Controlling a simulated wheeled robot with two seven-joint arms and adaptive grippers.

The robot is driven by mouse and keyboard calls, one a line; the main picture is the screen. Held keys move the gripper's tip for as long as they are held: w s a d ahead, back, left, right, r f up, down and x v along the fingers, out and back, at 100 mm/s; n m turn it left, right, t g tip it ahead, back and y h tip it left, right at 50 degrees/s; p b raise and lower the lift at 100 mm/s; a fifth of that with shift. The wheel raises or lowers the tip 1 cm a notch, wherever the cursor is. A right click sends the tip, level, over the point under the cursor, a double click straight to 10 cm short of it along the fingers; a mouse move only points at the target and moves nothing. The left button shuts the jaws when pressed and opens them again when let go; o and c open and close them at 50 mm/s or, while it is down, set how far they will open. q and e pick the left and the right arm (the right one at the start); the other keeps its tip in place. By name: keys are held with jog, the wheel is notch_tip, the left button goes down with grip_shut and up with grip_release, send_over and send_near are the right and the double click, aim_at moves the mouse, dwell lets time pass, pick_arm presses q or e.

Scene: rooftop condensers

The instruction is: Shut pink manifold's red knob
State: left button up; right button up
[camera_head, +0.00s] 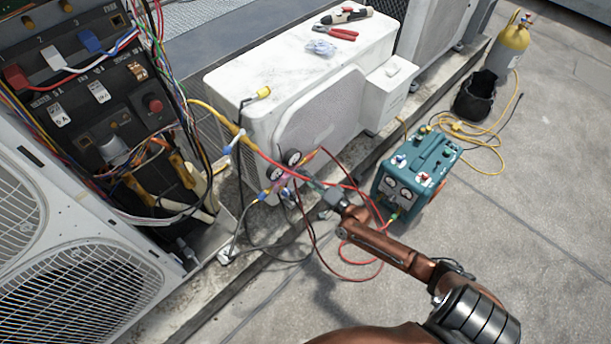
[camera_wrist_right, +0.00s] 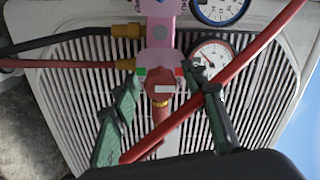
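The pink manifold (camera_head: 284,180) with two round gauges hangs at the front of the white condenser, left of centre in the head view. In the right wrist view its pink body (camera_wrist_right: 160,32) runs down to a round plate with green and red marks. My right gripper (camera_head: 318,188) reaches the manifold from the right. In the wrist view its green fingers (camera_wrist_right: 161,82) stand apart on either side of the knob, with small gaps visible. My left gripper is out of view.
A red hose (camera_wrist_right: 255,75) crosses diagonally by the right finger. The white condenser (camera_head: 235,85) stands behind the manifold. A wired electrical panel (camera_head: 75,110) is at left. A teal recovery machine (camera_head: 430,160) and yellow cylinder (camera_head: 508,50) stand on the roof at right.

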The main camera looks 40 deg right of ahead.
jog(key=shift+s, duration=0.1)
jog(key=s, duration=1.1)
jog(key=shift+s+d, duration=0.4)
jog(key=shift+d, duration=0.05)
